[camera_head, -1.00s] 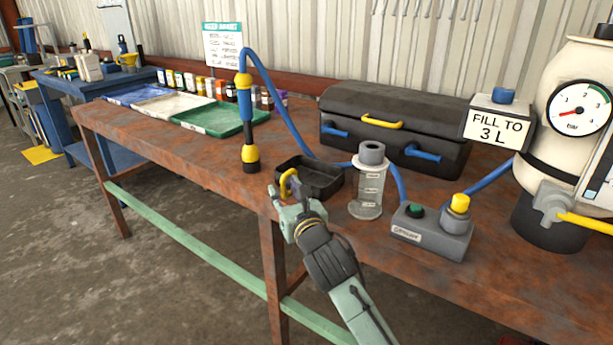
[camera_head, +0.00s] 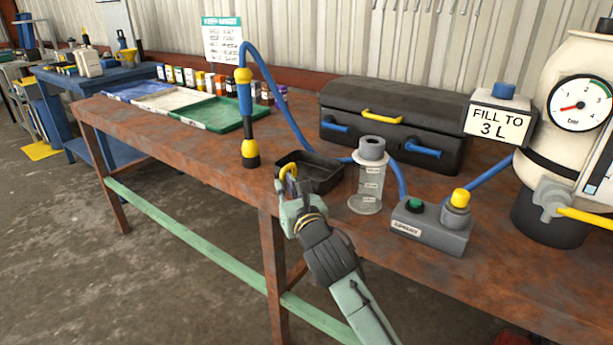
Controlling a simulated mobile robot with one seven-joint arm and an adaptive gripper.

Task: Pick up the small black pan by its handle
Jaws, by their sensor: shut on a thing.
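The small black pan (camera_head: 322,173) is a dark rectangular tray with low walls near the front edge of the rusty table. Its yellow looped handle (camera_head: 287,171) is on the near left side. My gripper (camera_head: 290,184) comes from the lower right and is shut on the handle. The fingers partly hide the handle. The pan looks level; I cannot tell whether it touches the table.
A clear measuring cylinder (camera_head: 369,185) stands just right of the pan. A blue and yellow hose wand (camera_head: 245,120) stands to its left. A black toolbox (camera_head: 395,125) is behind, and a grey button box (camera_head: 432,228) is to the right.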

